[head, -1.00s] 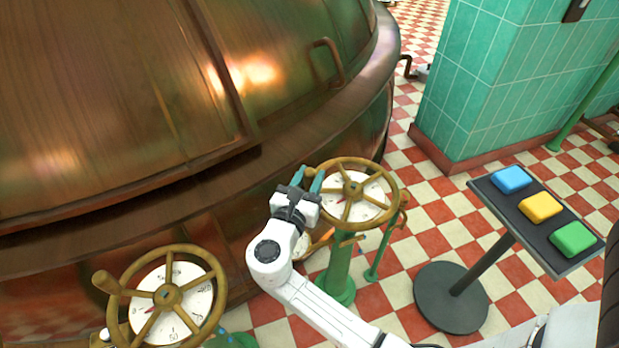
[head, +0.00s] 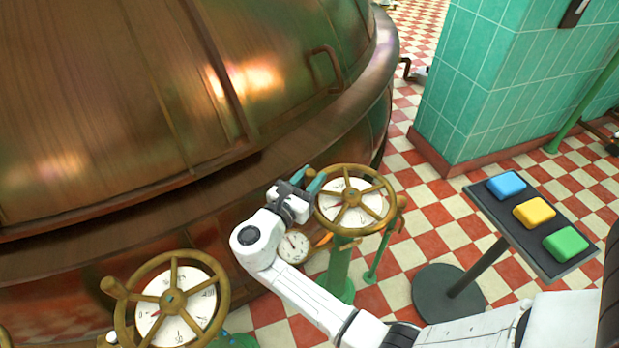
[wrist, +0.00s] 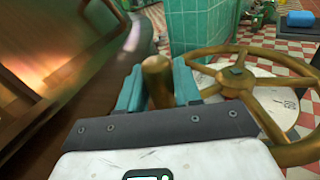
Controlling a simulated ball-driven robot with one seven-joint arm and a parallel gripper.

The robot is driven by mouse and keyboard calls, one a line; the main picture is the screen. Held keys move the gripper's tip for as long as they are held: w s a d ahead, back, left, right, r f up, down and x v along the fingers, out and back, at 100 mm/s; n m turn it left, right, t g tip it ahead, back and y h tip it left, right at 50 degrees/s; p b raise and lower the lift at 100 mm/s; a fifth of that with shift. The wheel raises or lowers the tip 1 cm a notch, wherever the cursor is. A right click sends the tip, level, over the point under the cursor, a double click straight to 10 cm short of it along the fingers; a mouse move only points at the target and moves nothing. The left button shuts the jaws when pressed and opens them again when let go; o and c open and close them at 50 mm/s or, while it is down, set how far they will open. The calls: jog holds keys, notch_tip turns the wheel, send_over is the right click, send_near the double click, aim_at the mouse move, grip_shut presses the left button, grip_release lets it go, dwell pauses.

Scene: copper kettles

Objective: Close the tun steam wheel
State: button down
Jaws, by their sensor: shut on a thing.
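Two brass handwheels with white dials stand by the copper vessel; I cannot read which is the tun steam wheel. My gripper (head: 311,181) is at the left rim of the right wheel (head: 353,204), which sits on a green post. In the wrist view, the teal fingers of my gripper (wrist: 158,88) are shut on an upright brass handle (wrist: 158,82) beside that wheel's rim (wrist: 240,82). The handle's lower end is hidden by the gripper. The left wheel (head: 172,299) stands free at lower left, its own handle (head: 113,288) sticking out at its rim.
The copper vessel (head: 120,100) fills the left and back, close behind the gripper. A small round gauge (head: 293,248) sits below my gripper. A dark stand (head: 528,228) with blue, yellow and green blocks is on the right. A green tiled pillar (head: 480,90) stands behind.

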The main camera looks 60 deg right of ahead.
jog(key=shift+w+d+m+g, duration=0.15)
jog(key=shift+d+m+g, duration=0.2)
jog(key=shift+g, duration=0.35)
jog(key=c, duration=0.9)
grip_release()
